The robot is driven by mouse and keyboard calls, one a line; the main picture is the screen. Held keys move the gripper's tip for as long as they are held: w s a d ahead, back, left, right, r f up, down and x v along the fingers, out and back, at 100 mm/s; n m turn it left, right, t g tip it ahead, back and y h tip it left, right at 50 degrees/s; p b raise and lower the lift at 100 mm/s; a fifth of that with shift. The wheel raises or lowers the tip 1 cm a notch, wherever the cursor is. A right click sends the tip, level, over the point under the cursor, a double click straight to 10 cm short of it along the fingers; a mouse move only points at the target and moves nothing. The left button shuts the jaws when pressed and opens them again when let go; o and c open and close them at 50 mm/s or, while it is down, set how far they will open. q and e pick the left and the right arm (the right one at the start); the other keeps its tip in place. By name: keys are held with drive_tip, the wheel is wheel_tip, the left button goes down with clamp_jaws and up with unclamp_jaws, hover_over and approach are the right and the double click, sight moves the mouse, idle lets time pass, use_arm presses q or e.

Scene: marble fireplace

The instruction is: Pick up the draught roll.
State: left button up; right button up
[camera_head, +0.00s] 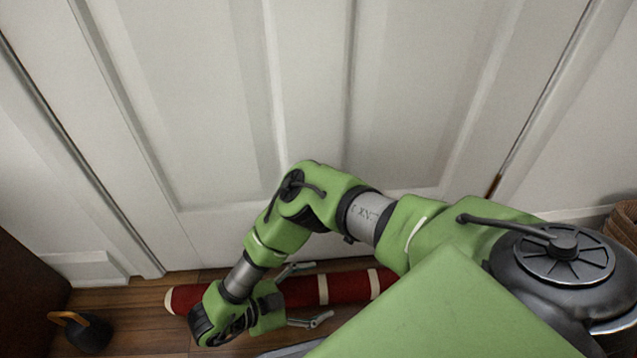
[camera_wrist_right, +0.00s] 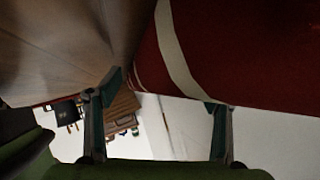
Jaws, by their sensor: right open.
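The draught roll (camera_head: 348,288) is a long red cylinder with white bands. In the head view it lies on the floor along the foot of the white door, its left end showing and its right part hidden behind my arm. My right gripper (camera_head: 318,292) is open over the roll, one finger towards the door and one towards me. In the right wrist view the roll (camera_wrist_right: 245,50) fills the upper right, close to the right-hand finger of the open gripper (camera_wrist_right: 163,100). Nothing is held, and I cannot tell whether the finger touches the roll. My left gripper is not in view.
The white panelled door (camera_head: 310,110) stands right behind the roll. A black object with a wooden handle (camera_head: 82,332) sits on the wooden floor at the lower left, beside dark brown furniture (camera_head: 22,285). A brown woven basket (camera_head: 624,222) is at the right edge.

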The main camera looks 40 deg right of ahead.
drive_tip(key=c, duration=1.6)
drive_tip(key=shift+r, duration=0.1)
drive_tip(key=shift+c, duration=0.8)
